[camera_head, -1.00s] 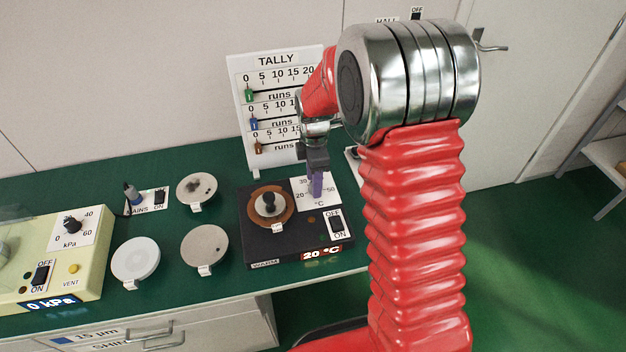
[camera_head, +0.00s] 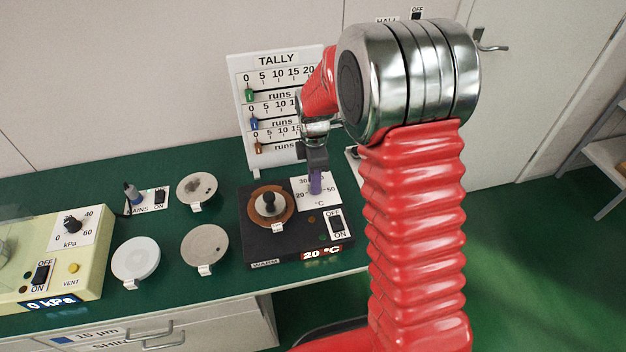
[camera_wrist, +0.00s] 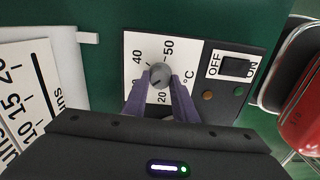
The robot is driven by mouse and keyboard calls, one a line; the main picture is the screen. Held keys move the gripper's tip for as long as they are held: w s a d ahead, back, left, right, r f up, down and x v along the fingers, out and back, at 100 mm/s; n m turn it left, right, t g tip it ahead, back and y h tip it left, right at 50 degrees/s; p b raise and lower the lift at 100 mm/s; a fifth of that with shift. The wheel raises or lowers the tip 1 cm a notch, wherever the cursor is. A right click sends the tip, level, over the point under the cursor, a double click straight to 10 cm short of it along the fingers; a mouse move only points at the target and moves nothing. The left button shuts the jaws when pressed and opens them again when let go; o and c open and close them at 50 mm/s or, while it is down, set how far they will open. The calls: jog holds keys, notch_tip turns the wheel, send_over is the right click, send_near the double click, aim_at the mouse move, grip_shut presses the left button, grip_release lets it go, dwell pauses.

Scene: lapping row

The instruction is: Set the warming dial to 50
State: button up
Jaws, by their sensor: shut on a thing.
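The warming dial is a grey round knob (camera_wrist: 159,75) on a white scale plate (camera_head: 329,190) marked 20 to 50 °C. The plate is on the black warming unit (camera_head: 288,245). My gripper (camera_head: 316,184) points down over the plate and hides the knob in the head view. In the wrist view its two purple fingers (camera_wrist: 160,88) are shut on the knob, one on each side. A dark line on the knob slants toward the lower left there; its exact reading is hard to tell. The unit's display (camera_head: 322,252) reads 20 °C.
The OFF/ON rocker switch (camera_head: 335,224) is close to the plate. A brown disc with a black knob (camera_head: 269,204) sits on the unit's left. The TALLY board (camera_head: 252,100) stands behind. Several round plates and a yellow kPa unit (camera_head: 85,225) are to the left.

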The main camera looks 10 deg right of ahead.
jog(key=shift+m, duration=0.4)
jog(key=m, duration=0.6)
jog(key=shift+w+d, duration=0.1)
jog(key=shift+w, duration=0.05)
jog(key=m, duration=0.3)
jog(key=shift+m, duration=0.4)
jog(key=m, duration=0.3)
jog(key=shift+d+m, duration=0.1)
jog(key=shift+m, duration=0.3)
jog(key=m, duration=1.4)
jog(key=o, duration=1)
